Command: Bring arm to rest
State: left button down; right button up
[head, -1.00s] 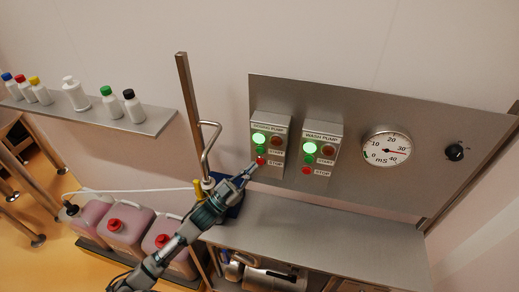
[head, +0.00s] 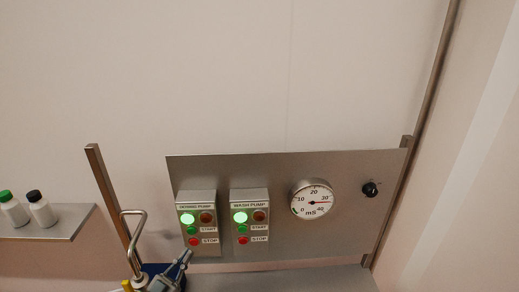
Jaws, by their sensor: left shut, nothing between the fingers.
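My left gripper (head: 178,268) shows at the bottom edge of the head view, with most of its arm cut off below the frame. It is shut and empty, just below and left of the dosing pump box (head: 197,222). Its tips are near the red stop button (head: 194,241) in the picture; a small gap shows between them. The green lamp (head: 187,219) on that box is lit. The wash pump box (head: 249,216) beside it also has its green lamp (head: 240,217) lit. My right gripper is not in view.
A steel panel (head: 290,250) carries the boxes, a round mS gauge (head: 313,200) with its needle near 30 and a black knob (head: 370,189). A bent metal pipe (head: 140,215) and a post (head: 107,190) stand left. A shelf (head: 75,222) holds bottles.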

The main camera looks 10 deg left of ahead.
pick_arm(q)
jog(key=s+d+f+n+g+y, duration=0.2)
jog(key=f+g+y, duration=0.1)
jog(key=f, duration=0.5)
jog(key=s+d+f+n+g+y, duration=0.1)
jog(key=s+f+g+y, duration=0.15)
jog(key=f, duration=0.55)
jog(key=s+d+f+n+g+y, duration=0.2)
jog(key=f+g, duration=0.2)
jog(key=f, duration=0.3)
jog(key=s+d+f+g+y, duration=0.15)
jog(key=s+f+g, duration=0.3)
jog(key=s, duration=0.45)
jog(key=s+d+f+g, duration=0.3)
jog(key=s+f+g, duration=0.15)
jog(key=s, duration=0.45)
jog(key=s+f+g+b, duration=0.1)
jog(key=s+f, duration=0.2)
jog(key=f, duration=2.7)
jog(key=s+a+f+g+b, duration=0.1)
jog(key=s+a+f, duration=0.2)
jog(key=s+f, duration=1.2)
jog(key=shift+s+a+f, duration=0.15)
jog(key=shift+s+a, duration=0.05)
jog(key=shift+s, duration=0.75)
